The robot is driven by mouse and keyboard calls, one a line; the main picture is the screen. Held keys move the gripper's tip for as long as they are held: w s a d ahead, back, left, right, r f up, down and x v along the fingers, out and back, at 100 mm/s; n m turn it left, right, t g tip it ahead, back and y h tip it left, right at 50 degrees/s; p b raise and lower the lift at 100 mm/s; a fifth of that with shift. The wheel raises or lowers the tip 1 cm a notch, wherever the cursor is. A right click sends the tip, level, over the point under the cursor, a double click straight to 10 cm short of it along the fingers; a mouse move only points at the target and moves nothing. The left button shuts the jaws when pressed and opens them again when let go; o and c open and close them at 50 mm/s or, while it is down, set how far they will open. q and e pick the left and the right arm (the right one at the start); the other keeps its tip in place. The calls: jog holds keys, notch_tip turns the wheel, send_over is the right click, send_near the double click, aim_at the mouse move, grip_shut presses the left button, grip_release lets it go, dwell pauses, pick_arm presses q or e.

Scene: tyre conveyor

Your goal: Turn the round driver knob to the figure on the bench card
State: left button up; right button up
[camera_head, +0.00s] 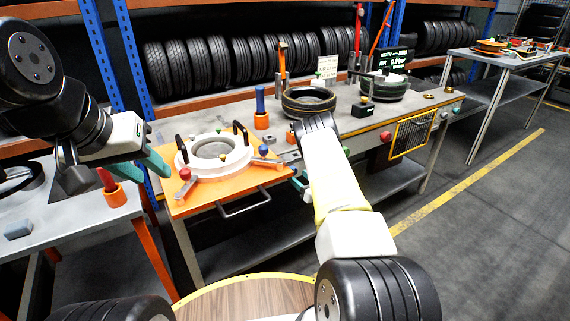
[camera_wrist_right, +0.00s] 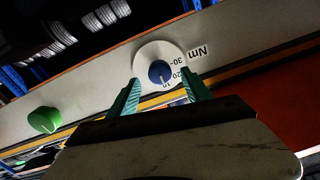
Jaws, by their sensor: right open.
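The round blue driver knob (camera_wrist_right: 159,72) sits on a white dial (camera_wrist_right: 147,53) marked in Nm, with 20 and 30 readable and a partly hidden figure below. A pale mark on the knob points roughly toward the lower figures; its exact setting is unclear. My right gripper (camera_wrist_right: 160,94) is open, its teal fingers on either side of the knob, apparently not touching it. In the head view my right arm hides the knob. A white card (camera_head: 327,67) stands at the bench's back; its figure is too small to read. My left gripper (camera_head: 144,170) is open and empty, left of the orange plate.
A green knob (camera_wrist_right: 44,120) is left of the dial. The orange plate (camera_head: 240,190) holds a white ring fixture (camera_head: 232,155) with black handles. Tyres (camera_head: 309,99) and a dark display (camera_head: 396,59) are farther along the bench. The floor at right is clear.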

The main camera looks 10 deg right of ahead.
aim_at(295, 173)
jog(key=shift+x, duration=1.75)
jog(key=shift+c, duration=0.2)
grip_shut()
jog(key=n, duration=0.4)
jog(key=shift+n, duration=2.3)
